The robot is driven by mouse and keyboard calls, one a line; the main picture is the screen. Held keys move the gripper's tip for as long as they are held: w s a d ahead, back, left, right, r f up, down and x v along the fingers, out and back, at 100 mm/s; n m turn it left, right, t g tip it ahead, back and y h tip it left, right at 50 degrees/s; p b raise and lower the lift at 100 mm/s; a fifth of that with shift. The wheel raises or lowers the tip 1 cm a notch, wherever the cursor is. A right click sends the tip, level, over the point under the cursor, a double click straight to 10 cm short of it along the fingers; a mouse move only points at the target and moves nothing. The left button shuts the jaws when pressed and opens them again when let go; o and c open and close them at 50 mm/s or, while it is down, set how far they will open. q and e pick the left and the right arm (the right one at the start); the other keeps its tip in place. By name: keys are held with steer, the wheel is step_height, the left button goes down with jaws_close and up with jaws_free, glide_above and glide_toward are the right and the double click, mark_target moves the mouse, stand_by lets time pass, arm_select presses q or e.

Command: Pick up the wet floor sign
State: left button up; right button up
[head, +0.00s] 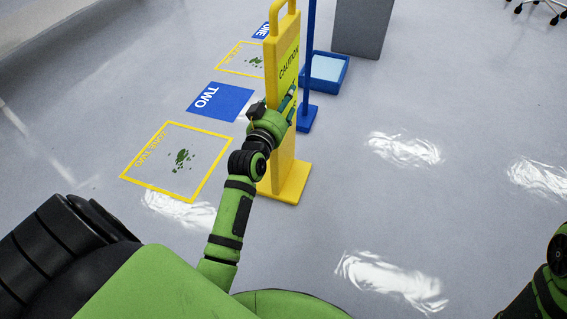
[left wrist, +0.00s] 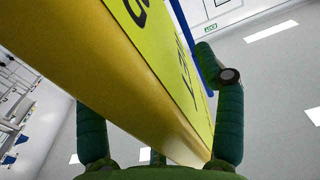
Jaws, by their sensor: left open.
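The wet floor sign (head: 289,165) is a tall yellow board with a top handle and the word CAUTION on its face. It stands upright on the floor in the middle of the head view. My left gripper (head: 287,108) is at the sign's near side, about mid-height, and hides part of it. In the left wrist view the sign (left wrist: 120,70) runs diagonally between the two green fingers of my open left gripper (left wrist: 155,95). I cannot tell whether either finger touches it. My right gripper is out of view; only part of my right arm shows at lower right.
A blue post (head: 308,60) on a blue base stands just behind the sign. A blue tray (head: 343,78) and a grey box (head: 361,27) are farther back. Yellow floor frames (head: 197,190) with green spots and a blue TWO mat (head: 220,101) lie left. Floor to the right is clear.

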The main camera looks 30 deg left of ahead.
arm_select(q)
steer(key=shift+w+a, duration=0.1)
steer(key=shift+w, duration=0.15)
jaws_close()
steer(key=shift+r, duration=0.2)
steer(key=shift+r, duration=0.1)
